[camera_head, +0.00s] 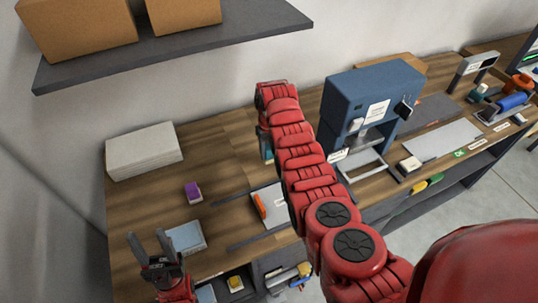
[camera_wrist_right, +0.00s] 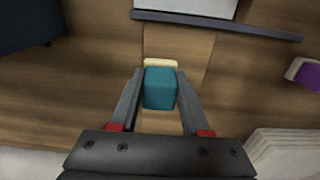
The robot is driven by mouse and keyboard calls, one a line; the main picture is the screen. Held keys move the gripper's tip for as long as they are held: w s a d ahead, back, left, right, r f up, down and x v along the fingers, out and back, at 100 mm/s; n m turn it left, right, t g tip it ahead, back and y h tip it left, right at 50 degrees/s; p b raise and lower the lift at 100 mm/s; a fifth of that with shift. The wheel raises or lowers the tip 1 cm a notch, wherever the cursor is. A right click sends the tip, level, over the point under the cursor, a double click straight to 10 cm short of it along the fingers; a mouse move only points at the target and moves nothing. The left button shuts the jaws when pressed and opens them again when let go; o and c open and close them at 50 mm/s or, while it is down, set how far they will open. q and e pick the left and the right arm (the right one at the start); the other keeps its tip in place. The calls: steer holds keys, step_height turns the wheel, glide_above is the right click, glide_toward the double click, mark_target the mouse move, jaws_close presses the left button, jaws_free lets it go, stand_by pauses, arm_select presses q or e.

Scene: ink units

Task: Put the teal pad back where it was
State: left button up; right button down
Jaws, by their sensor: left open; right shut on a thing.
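The teal pad (camera_wrist_right: 160,88) sits between the two fingers of my right gripper (camera_wrist_right: 158,98), which is shut on it. A cream-coloured edge shows at the pad's far end. The pad is over the wooden bench; I cannot tell whether it touches the bench. In the head view a bit of the pad (camera_head: 266,148) shows beside my right arm, which hides most of that gripper.
A purple block (camera_head: 193,192) stands on the bench, left of the white plate with an orange item (camera_head: 261,205) between dark rails. A white stack (camera_head: 144,150) lies at the back left. A blue machine (camera_head: 372,92) stands right of my right arm. A shelf (camera_head: 180,48) overhangs the back.

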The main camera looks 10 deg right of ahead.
mark_target(270, 159)
steer(key=shift+w+f, duration=0.15)
steer(key=shift+f, duration=0.35)
steer(key=shift+f+p, duration=0.35)
steer(key=shift+f, duration=0.1)
step_height(270, 159, down, 2)
steer(key=shift+f+b, duration=0.1)
steer(key=shift+b, duration=0.5)
steer(key=shift+f, duration=0.25)
steer(key=shift+f, duration=0.1)
steer(key=shift+c, duration=1.9)
jaws_free()
